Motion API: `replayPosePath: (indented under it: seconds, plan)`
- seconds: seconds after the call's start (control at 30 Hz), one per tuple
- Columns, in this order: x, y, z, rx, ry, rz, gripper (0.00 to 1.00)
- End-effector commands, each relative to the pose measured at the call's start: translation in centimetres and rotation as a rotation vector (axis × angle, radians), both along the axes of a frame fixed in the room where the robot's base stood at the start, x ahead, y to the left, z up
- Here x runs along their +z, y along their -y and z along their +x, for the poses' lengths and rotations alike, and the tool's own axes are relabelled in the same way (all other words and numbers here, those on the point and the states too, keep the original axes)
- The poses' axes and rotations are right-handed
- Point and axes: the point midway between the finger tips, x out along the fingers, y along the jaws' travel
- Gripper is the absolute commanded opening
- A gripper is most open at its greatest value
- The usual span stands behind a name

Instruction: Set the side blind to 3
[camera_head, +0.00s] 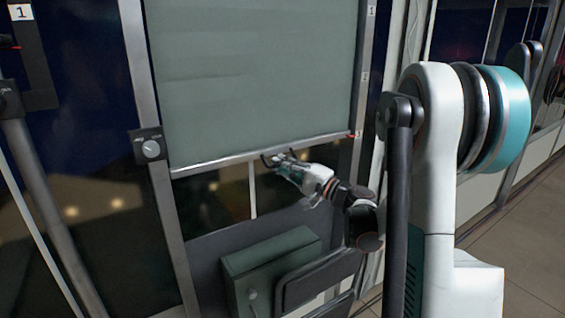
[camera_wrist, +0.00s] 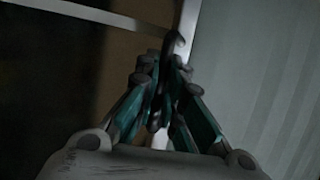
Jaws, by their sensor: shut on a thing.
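The grey-green side blind (camera_head: 255,75) hangs over the window, and its pale bottom bar (camera_head: 215,163) slants across low in the opening. A small red pointer (camera_head: 351,135) at the bar's right end is level, or nearly level, with the lowest mark (camera_head: 359,132), which seems to read 3. My gripper (camera_head: 278,160) is at the middle of the bar. In the wrist view my gripper (camera_wrist: 162,100) has its fingers close together, around a dark pull (camera_wrist: 176,42) at the blind's edge (camera_wrist: 187,35). The fingers partly hide this grip.
A dial box (camera_head: 150,148) sits on the left window post. A green box (camera_head: 270,262) and dark padded seats (camera_head: 315,280) stand below the window, under my arm. Another post with a mark 1 (camera_head: 20,12) is at far left. Floor (camera_head: 510,250) shows clear at right.

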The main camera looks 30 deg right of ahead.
Motion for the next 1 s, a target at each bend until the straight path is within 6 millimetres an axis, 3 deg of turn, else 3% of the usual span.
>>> replayPosePath:
  seconds: [0.37,0.4,0.47,0.83,1.0]
  plan:
    - [-0.1,0.0,0.0,0.000,0.000,0.000,0.00]
    - [-0.1,0.0,0.0,0.000,0.000,0.000,0.15]
    - [-0.1,0.0,0.0,0.000,0.000,0.000,0.29]
    - [-0.2,0.1,-0.1,-0.001,0.000,0.000,0.30]
    - [-0.5,0.9,-1.7,-0.003,0.000,0.000,0.30]
